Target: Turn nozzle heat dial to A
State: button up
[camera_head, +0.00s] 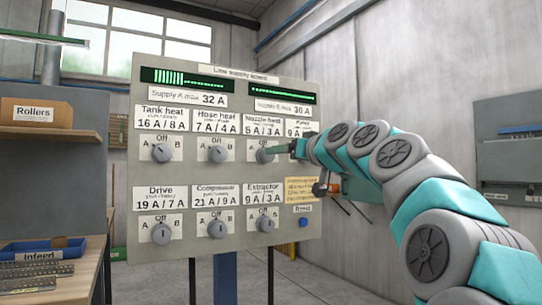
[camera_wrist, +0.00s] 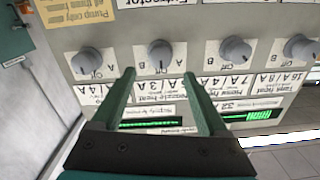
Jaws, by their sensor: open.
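The nozzle heat dial (camera_head: 264,153) is a grey knob in the upper row of the control panel, on a plate marked A, Off and B. In the wrist view the panel is upside down, and the nozzle heat dial (camera_wrist: 160,56) shows just past my fingertips, in line with the gap between them. My gripper (camera_head: 280,149) is open in front of it, its green fingers pointing at the panel. In the wrist view the fingers of my gripper (camera_wrist: 157,76) are apart and hold nothing. I cannot tell whether they touch the dial; its pointer seems to be at Off.
The hose heat dial (camera_head: 217,153) and tank heat dial (camera_head: 161,153) are beside it. The pump dial (camera_wrist: 90,63) shows in the wrist view. The drive, compressor and extractor dials are below, with a blue button (camera_head: 303,222). A bench with a blue bin (camera_head: 40,250) stands at left.

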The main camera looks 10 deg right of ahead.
aim_at(261, 158)
jog(key=p+x, duration=0.1)
jog(key=x, duration=0.6)
jog(key=shift+w+a, duration=0.1)
jog(key=shift+c, duration=0.4)
grip_shut()
